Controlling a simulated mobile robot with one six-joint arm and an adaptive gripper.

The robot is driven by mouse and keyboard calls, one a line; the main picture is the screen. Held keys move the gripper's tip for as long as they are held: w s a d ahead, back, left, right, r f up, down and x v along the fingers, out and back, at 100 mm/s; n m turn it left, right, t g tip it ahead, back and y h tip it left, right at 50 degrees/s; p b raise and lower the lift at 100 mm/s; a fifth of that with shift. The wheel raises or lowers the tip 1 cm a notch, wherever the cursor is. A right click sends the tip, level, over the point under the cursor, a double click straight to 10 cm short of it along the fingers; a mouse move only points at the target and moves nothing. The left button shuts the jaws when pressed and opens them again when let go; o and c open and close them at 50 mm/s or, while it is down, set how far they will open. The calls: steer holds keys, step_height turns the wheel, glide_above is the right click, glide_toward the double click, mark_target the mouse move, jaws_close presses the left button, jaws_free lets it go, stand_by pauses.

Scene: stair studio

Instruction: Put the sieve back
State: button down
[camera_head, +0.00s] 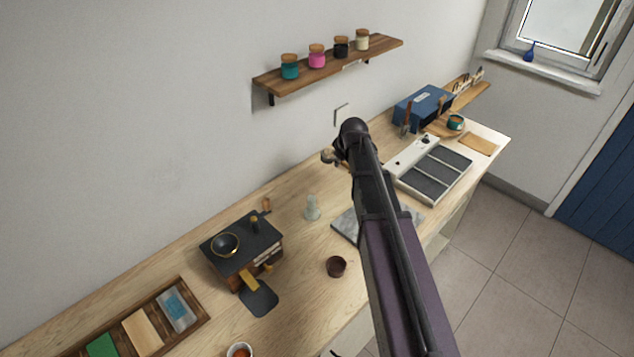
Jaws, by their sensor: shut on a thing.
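My gripper (332,155) is at the far end of my arm, over the back of the bench by the wall. My wrist and forearm hide most of it. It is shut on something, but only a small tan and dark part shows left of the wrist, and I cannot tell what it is. A round dark bowl shape with a gold rim (226,244), possibly the sieve, sits on a black-topped wooden box (240,262) left of my arm. My gripper is well away from it. No other sieve can be made out.
A glass piece (312,208), a brown cup (336,267) and a grey slab (346,226) lie near my arm, which partly covers the slab. A panelled tray (407,158) and a blue box (422,106) stand right. A shelf with jars (330,66) hangs above.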

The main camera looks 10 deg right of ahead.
mark_target(329, 162)
steer(key=shift+w+a, duration=0.15)
steer(key=shift+a, duration=0.3)
steer(key=shift+w+a, duration=0.15)
steer(key=shift+w, duration=0.05)
steer(key=shift+w+a+f, duration=0.25)
steer(key=shift+w+a, duration=0.5)
steer(key=shift+a, duration=0.25)
steer(key=shift+b, duration=0.35)
step_height(329, 162, down, 6)
steer(key=b, duration=0.6)
steer(key=shift+f, duration=0.15)
steer(key=shift+f, duration=0.1)
steer(key=shift+f+b, duration=1.75)
steer(key=shift+b, duration=0.2)
